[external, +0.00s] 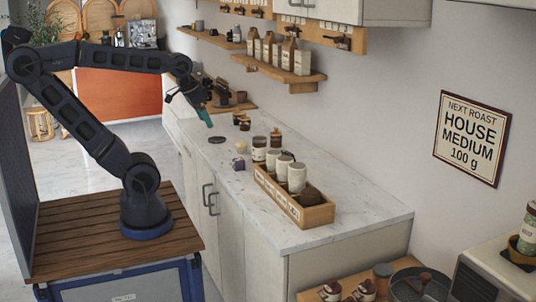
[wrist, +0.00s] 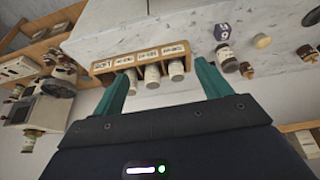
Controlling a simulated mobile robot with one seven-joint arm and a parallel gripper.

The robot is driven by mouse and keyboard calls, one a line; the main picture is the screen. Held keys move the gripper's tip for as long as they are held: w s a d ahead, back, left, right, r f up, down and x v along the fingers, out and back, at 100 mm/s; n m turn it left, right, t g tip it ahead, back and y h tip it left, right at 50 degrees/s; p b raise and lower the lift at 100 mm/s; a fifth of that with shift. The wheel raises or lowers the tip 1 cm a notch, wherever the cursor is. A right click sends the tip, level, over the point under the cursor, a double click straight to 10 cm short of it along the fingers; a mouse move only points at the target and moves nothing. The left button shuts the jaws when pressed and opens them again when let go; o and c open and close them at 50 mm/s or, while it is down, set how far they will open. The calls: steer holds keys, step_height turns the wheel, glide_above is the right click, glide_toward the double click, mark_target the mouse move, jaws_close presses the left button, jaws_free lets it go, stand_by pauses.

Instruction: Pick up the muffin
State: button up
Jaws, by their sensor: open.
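A small round cream thing (external: 241,147), perhaps the muffin, sits on the white marble counter; it is too small to be sure. It also shows in the wrist view, at the upper right (wrist: 262,41). A dark purple cube (external: 238,164) with pale marks is beside it. My gripper (external: 208,119) is open and empty, with green fingers, above the counter and toward its far left from the cream thing. In the wrist view the two fingers (wrist: 163,78) are spread, and the cream thing lies outside them, to the right.
A wooden crate (external: 285,209) with jars and a dark brown lump stands on the near counter. Several jars (external: 259,149) stand behind the cream thing. A dark disc (external: 217,140) lies farther back. A wall shelf (external: 279,76) with bags hangs above. The near counter end is bare.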

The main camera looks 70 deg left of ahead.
steer(key=w+a, duration=0.6)
steer(key=w, duration=0.5)
steer(key=n+h, duration=0.2)
steer(key=h, duration=0.1)
glide_toward(239, 141)
steer(key=d, duration=0.1)
steer(key=x, duration=0.5)
steer(key=shift+w+f, duration=0.15)
steer(key=shift+f, duration=0.2)
steer(key=shift+a+x, duration=0.15)
steer(key=shift+x, duration=1.1)
steer(key=shift+a+x, duration=0.2)
steer(key=shift+x, duration=1)
steer(key=shift+f, duration=0.1)
steer(key=c, duration=1.1)
